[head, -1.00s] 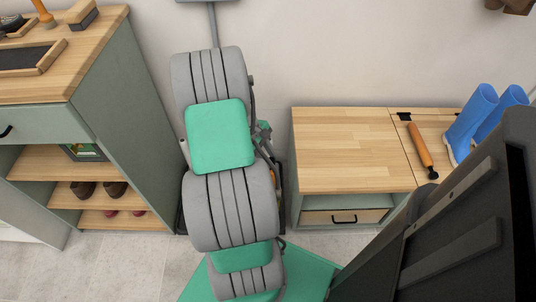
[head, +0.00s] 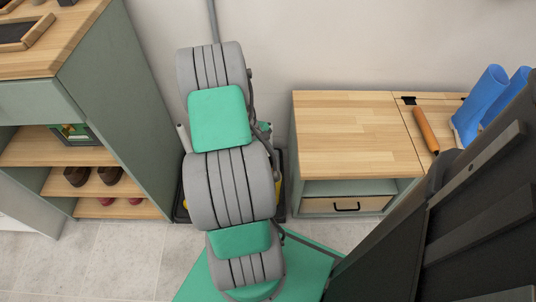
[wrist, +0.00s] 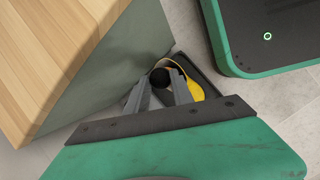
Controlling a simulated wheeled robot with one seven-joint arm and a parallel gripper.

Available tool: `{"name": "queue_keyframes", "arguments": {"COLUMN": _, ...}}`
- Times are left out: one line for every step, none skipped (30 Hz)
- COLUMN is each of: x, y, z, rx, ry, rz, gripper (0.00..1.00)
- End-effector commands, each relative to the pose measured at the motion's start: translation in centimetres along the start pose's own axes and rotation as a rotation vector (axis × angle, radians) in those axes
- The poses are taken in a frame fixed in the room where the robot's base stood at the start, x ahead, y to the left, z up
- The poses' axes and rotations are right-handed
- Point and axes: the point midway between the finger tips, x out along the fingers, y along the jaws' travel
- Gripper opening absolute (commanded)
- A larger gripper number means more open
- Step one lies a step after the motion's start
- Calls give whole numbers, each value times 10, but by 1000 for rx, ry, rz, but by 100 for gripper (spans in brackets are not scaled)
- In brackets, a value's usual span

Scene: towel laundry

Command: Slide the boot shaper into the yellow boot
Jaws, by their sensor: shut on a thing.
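In the wrist view, my gripper (wrist: 158,92) is shut on the boot shaper, whose black round end (wrist: 160,78) shows between the fingers. The rest of the shaper is hidden below. The yellow boot (wrist: 196,88) shows as a curved yellow rim beside and behind the fingers, low in the gap beside the green-grey cabinet. I cannot tell how much of the shaper is inside the boot. In the head view, my arm covers the gripper and nearly all of the boot.
A dark tray (head: 180,214) lies on the floor between the shelf cabinet (head: 118,120) and the low wooden bench (head: 350,130). An orange rod (head: 425,130) and blue boots (head: 482,104) are on the bench. The gap around my gripper is narrow.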

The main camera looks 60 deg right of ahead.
Motion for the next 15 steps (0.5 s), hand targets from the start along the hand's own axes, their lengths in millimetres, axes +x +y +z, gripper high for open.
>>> {"name": "queue_keyframes", "arguments": {"x": 5, "y": -1, "z": -2, "rx": 0, "ry": 0, "rz": 0, "gripper": 0}}
{"name": "queue_keyframes", "arguments": {"x": 7, "y": -1, "z": -3, "rx": 0, "ry": 0, "rz": 0, "gripper": 0}}
{"name": "queue_keyframes", "arguments": {"x": 8, "y": -1, "z": -4, "rx": 0, "ry": 0, "rz": 0, "gripper": 0}}
{"name": "queue_keyframes", "arguments": {"x": 10, "y": -1, "z": -4, "rx": 0, "ry": 0, "rz": 0, "gripper": 0}}
{"name": "queue_keyframes", "arguments": {"x": 10, "y": -1, "z": -4, "rx": 0, "ry": 0, "rz": 0, "gripper": 0}}
{"name": "queue_keyframes", "arguments": {"x": 11, "y": -1, "z": -5, "rx": 0, "ry": 0, "rz": 1, "gripper": 0}}
{"name": "queue_keyframes", "arguments": {"x": 11, "y": -1, "z": -5, "rx": 0, "ry": 0, "rz": 1, "gripper": 0}}
{"name": "queue_keyframes", "arguments": {"x": 11, "y": -1, "z": -5, "rx": 0, "ry": 0, "rz": 1, "gripper": 0}}
{"name": "queue_keyframes", "arguments": {"x": 12, "y": -1, "z": -5, "rx": 0, "ry": 1, "rz": 1, "gripper": 0}}
{"name": "queue_keyframes", "arguments": {"x": 11, "y": -1, "z": -5, "rx": 0, "ry": 1, "rz": 1, "gripper": 0}}
{"name": "queue_keyframes", "arguments": {"x": 11, "y": -1, "z": -5, "rx": 0, "ry": 1, "rz": 1, "gripper": 0}}
{"name": "queue_keyframes", "arguments": {"x": 11, "y": -1, "z": -5, "rx": 0, "ry": 0, "rz": 1, "gripper": 0}}
{"name": "queue_keyframes", "arguments": {"x": 11, "y": -1, "z": -5, "rx": 0, "ry": 0, "rz": 1, "gripper": 0}}
{"name": "queue_keyframes", "arguments": {"x": 11, "y": -1, "z": -5, "rx": 0, "ry": 0, "rz": 1, "gripper": 0}}
{"name": "queue_keyframes", "arguments": {"x": 11, "y": -1, "z": -5, "rx": 0, "ry": 0, "rz": 1, "gripper": 29}}
